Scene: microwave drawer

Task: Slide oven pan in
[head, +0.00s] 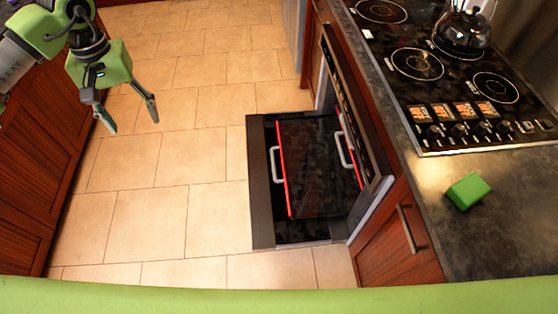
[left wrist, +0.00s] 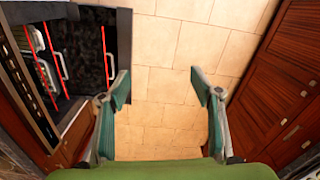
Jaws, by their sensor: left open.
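The oven pan (head: 313,165) is a dark flat panel with a red front edge and a pale handle (head: 275,164). In the head view it sticks well out of the oven, over the lowered oven door (head: 261,220). A second red edge with a pale handle (head: 344,150) shows nearer the oven opening. The pan also shows at upper left in the left wrist view (left wrist: 82,45). My left gripper (head: 131,120) is open and empty above the floor, left of the pan and apart from it. Its two fingers show spread in the left wrist view (left wrist: 160,88). My right gripper is not visible.
The tiled floor (head: 160,205) is clear between the oven and the wooden cabinets (head: 50,150) at left. Above the oven, the counter holds a cooktop (head: 440,75), a kettle (head: 462,30) and a green block (head: 468,190). A wooden drawer front (head: 400,240) stands beside the oven.

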